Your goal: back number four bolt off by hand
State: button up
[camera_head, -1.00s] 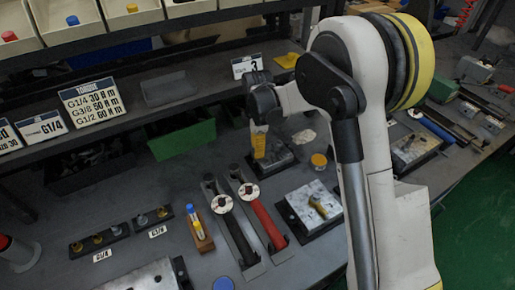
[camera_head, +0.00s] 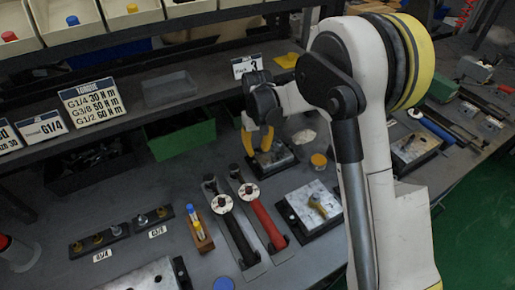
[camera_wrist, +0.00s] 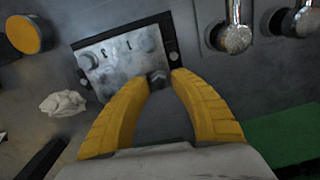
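A metal valve block (camera_head: 284,158) on a dark base sits below my gripper (camera_head: 259,146) at the back of the bench. In the wrist view the block (camera_wrist: 120,68) shows a round bolt head at its upper left corner and dark marks on its face. A hex bolt head (camera_wrist: 158,77) stands at its near edge, between the tips of my yellow gripper fingers (camera_wrist: 162,74). The fingers are spread, with a gap on each side of this bolt; contact is not visible. I cannot read a number four beside it.
Black-handled (camera_head: 237,238) and red-handled (camera_head: 267,225) wrenches lie in front of the block. A second valve block (camera_head: 300,207) is at right. A yellow round cap (camera_head: 319,161) and a white crumpled cloth (camera_head: 304,136) lie close by. A green bin (camera_head: 183,138) stands at left.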

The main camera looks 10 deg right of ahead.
jog(key=shift+m, duration=1)
grip_shut()
jog(key=n, duration=0.5)
jog(key=shift+n, duration=0.3)
jog(key=n, duration=1.6)
